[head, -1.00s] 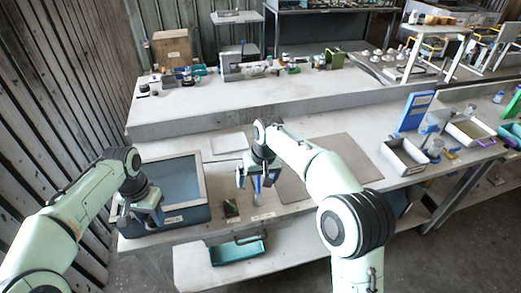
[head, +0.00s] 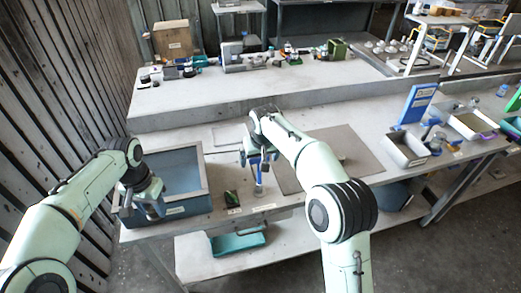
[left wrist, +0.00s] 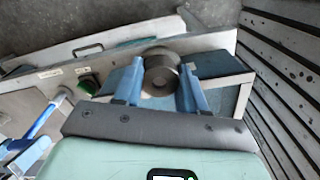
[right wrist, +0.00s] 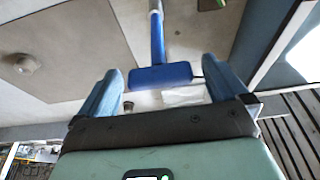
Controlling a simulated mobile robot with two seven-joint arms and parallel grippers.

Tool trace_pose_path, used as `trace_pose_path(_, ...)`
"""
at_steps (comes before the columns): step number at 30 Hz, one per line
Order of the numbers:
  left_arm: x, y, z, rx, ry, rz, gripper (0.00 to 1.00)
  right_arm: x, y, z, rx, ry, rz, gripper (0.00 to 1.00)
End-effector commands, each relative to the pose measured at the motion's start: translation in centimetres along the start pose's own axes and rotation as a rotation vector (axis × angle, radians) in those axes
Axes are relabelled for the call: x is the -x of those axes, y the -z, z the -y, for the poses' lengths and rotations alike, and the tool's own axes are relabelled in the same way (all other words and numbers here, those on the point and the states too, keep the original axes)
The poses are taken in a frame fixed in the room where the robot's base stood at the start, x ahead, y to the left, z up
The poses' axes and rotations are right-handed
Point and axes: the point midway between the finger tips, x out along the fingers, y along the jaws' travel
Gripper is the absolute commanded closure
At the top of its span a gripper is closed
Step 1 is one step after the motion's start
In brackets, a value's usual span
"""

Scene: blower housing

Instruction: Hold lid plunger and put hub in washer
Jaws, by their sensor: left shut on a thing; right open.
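The washer appears to be the blue-grey open basin (head: 205,185) on the left of the bench. The lid plunger appears to be the round metal knob (left wrist: 160,75) at its front. My left gripper (head: 148,207) is at the basin's front edge, its fingers closed on either side of the knob. A small grey round piece (right wrist: 25,62), perhaps the hub, sits on the flat mat; it also shows in the head view (head: 343,160). My right gripper (right wrist: 163,72) is open and empty, left of that piece in the head view, above a blue T-shaped tool (right wrist: 160,76).
A green switch (left wrist: 88,85) is beside the basin. Grey bins (head: 405,150) and a blue panel (head: 417,103) stand at the right. A teal tray (head: 238,242) is on the lower shelf. The mat (head: 320,170) is mostly bare.

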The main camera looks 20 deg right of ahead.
Motion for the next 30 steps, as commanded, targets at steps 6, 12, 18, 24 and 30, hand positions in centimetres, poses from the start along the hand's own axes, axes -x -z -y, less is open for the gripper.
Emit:
trace_pose_path(6,0.0,0.0,0.0,0.000,0.000,-0.001,0.93,-1.8,0.0,-0.1,-0.001,-0.001,0.001,0.00)
trace_pose_path(12,0.0,0.0,0.0,0.000,0.000,-0.001,0.93,-2.0,0.0,0.0,0.000,0.000,0.000,0.00)
trace_pose_path(18,0.0,0.0,0.0,0.000,0.000,-0.001,0.93,-2.0,0.0,0.0,0.000,0.000,0.000,0.29)
trace_pose_path(24,0.0,0.0,0.0,0.000,0.000,-0.001,0.93,-2.0,0.0,0.0,0.000,0.000,0.000,0.53)
trace_pose_path(30,0.0,0.0,0.0,0.000,0.000,-0.001,0.93,-2.6,-0.2,0.0,0.000,0.000,0.001,0.53)
